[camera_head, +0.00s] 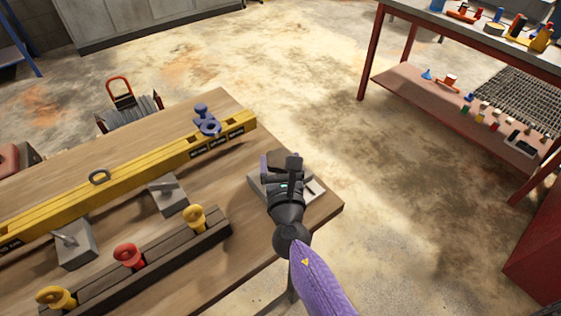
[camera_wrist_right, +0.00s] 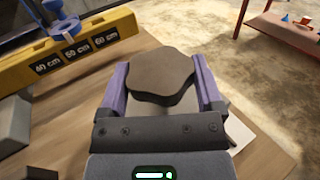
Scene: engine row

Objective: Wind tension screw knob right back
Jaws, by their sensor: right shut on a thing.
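The tension screw knob (camera_wrist_right: 160,72) is a dark brown lobed knob in the right wrist view. My right gripper (camera_wrist_right: 158,85) has its two purple fingers on either side of it and is shut on it. In the head view my right gripper (camera_head: 282,163) is over the right end of the wooden bench (camera_head: 225,105), above a grey block (camera_head: 314,190). The gripper hides most of the knob there. My left gripper is not in the head view.
A yellow beam (camera_head: 130,178) with a blue clamp (camera_head: 207,126) runs along the bench. Grey blocks (camera_head: 168,196) and a dark rail (camera_head: 150,264) with red and yellow knobs stand left of my arm. A red-framed table (camera_head: 430,95) stands at the right beyond open floor.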

